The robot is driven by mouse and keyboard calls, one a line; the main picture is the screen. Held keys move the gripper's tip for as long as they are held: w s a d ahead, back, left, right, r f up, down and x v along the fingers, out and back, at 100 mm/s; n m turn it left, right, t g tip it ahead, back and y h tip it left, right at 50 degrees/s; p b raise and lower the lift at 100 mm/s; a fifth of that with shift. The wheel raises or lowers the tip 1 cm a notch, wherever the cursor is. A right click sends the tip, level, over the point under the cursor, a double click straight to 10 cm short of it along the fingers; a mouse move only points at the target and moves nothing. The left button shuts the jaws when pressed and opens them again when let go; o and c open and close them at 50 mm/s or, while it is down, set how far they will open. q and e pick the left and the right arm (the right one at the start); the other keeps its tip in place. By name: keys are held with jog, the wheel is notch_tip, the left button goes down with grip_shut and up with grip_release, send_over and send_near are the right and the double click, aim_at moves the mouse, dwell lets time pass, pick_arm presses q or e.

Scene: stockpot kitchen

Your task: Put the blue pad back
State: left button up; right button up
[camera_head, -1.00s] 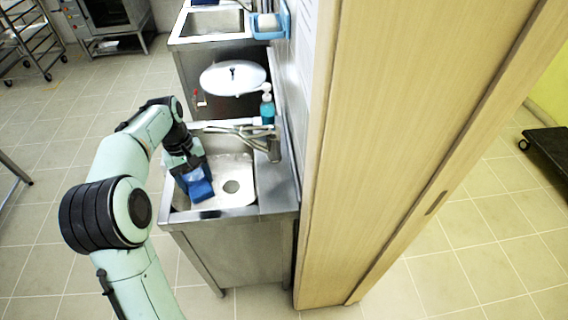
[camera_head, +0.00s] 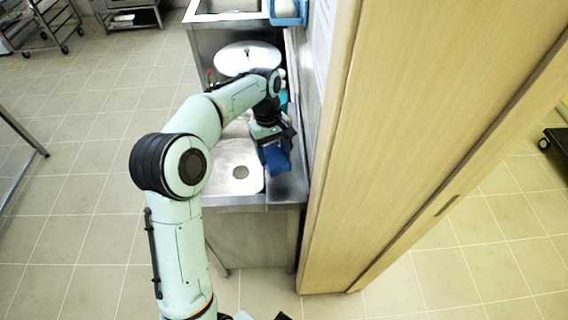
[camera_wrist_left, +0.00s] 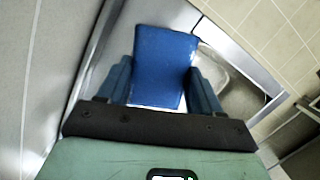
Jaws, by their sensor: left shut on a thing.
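The blue pad (camera_head: 277,160) is held by my left gripper (camera_head: 270,148) over the right side of the sink counter, near the wall. In the left wrist view the pad (camera_wrist_left: 163,62) is a flat blue rectangle between the two fingers of the left gripper (camera_wrist_left: 160,85), which is shut on it. The pad looks raised a little over the steel ledge, but I cannot tell the exact gap. The sink basin (camera_head: 222,176) with its round drain is just left of the pad. My arm hides the faucet and most of the soap bottle. My right gripper is not clearly in view.
A tall wooden door panel (camera_head: 400,130) and the wall edge stand close on the right. A large white lid (camera_head: 240,58) lies behind the sink. A blue holder (camera_head: 289,12) is on the far wall. The tiled floor (camera_head: 75,220) at left is mostly open.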

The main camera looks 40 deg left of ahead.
aim_at(283, 154)
pick_arm(q)
jog(key=shift+w+d+r, duration=0.1)
jog(key=shift+w+d, duration=0.65)
jog(key=shift+d, duration=0.1)
notch_tip(283, 154, down, 2)
jog(key=shift+w+d, duration=0.15)
notch_tip(283, 154, down, 5)
jog(key=shift+r, duration=0.1)
jog(key=shift+w+d+f, duration=0.1)
jog(key=shift+f, duration=0.1)
pick_arm(e)
jog(key=shift+f, duration=0.1)
pick_arm(q)
jog(key=o, duration=1)
jog(key=shift+r, duration=0.1)
jog(key=r, duration=0.3)
jog(key=a+r+p, duration=0.1)
jog(key=r, duration=0.3)
jog(key=w+a+r, duration=0.1)
jog(key=r, duration=0.3)
jog(key=shift+r+p, duration=0.25)
jog(key=shift+p, duration=0.15)
jog(key=shift+r, duration=0.1)
pick_arm(e)
jog(key=r, duration=0.1)
jog(key=w+r, duration=0.1)
jog(key=shift+w+r, duration=0.3)
jog(key=shift+r, duration=0.1)
